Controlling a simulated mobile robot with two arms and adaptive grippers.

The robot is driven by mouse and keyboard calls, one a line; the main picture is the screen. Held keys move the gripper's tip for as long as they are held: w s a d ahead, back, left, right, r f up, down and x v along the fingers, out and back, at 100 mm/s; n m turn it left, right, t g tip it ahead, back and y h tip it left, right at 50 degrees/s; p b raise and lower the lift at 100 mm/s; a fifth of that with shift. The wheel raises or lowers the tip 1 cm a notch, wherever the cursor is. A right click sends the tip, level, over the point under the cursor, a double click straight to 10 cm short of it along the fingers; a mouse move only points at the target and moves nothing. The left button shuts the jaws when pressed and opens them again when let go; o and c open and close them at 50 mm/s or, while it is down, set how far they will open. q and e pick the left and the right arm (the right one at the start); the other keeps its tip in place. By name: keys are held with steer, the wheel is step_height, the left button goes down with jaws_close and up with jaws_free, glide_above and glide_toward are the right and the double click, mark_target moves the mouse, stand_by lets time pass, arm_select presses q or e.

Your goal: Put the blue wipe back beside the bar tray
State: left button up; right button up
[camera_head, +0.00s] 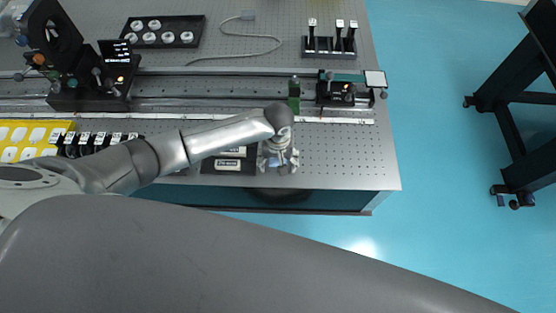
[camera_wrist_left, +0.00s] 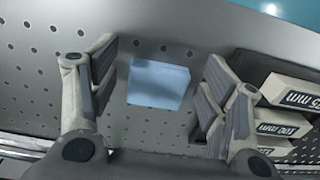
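The blue wipe (camera_wrist_left: 158,84) shows in the left wrist view as a pale blue block-like piece over the perforated table top. My left gripper (camera_wrist_left: 163,72) is open, with one finger on each side of the wipe and a visible gap on both sides. In the head view my left gripper (camera_head: 278,158) points down over the front part of the table, just right of the bar tray (camera_head: 228,172). The gripper mostly hides the wipe there. The dark tray holds pale labelled bars (camera_wrist_left: 291,90), close beyond the right finger in the wrist view. My right gripper is out of view.
The optical table (camera_head: 345,160) has bare surface right of the gripper, and its front edge is near. A rail (camera_head: 220,88) with mounts runs behind. A green post (camera_head: 294,92) stands close behind the gripper. A yellow tray (camera_head: 30,135) lies at the left.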

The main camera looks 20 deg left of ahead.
mark_target(278, 164)
arm_select(q)
step_height(278, 164, up, 12)
steer(key=shift+r+b, duration=0.15)
steer(key=shift+b, duration=0.3)
stand_by(0.4)
